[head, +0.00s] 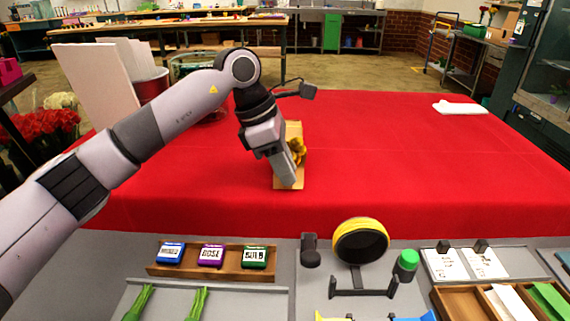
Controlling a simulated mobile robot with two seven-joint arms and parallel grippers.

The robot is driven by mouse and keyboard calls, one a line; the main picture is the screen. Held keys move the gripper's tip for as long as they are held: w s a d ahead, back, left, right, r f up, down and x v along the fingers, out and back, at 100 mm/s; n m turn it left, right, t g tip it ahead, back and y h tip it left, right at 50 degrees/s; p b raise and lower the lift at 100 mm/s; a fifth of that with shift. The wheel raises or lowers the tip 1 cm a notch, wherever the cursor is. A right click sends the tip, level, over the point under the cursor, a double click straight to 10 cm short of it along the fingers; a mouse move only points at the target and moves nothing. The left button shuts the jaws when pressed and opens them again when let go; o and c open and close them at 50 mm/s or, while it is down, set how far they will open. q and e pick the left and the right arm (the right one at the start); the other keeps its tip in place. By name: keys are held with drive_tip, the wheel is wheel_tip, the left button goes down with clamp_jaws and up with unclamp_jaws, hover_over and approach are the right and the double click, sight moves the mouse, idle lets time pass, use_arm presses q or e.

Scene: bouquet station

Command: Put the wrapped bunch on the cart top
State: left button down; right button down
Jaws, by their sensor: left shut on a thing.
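The wrapped bunch (294,131) is a tan paper wrap with yellow blooms, over the red cloth in the middle of the head view. My left gripper (283,172) points down and is shut on it, covering its left side. I cannot tell whether the wrap touches the cloth. My right gripper is not in view.
The red-covered table (400,170) is mostly clear, with a folded white cloth (460,107) at its far right. A grey bench in front holds a wooden label tray (215,274), a round yellow-rimmed device (360,241) and a green-capped item (406,264). Red roses (40,140) stand at left.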

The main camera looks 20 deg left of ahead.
use_arm(q)
drive_tip(key=shift+c, duration=2.4)
unclamp_jaws()
drive_tip(key=shift+r+p, duration=2.65)
drive_tip(key=shift+r, duration=0.9)
drive_tip(key=shift+f, duration=0.1)
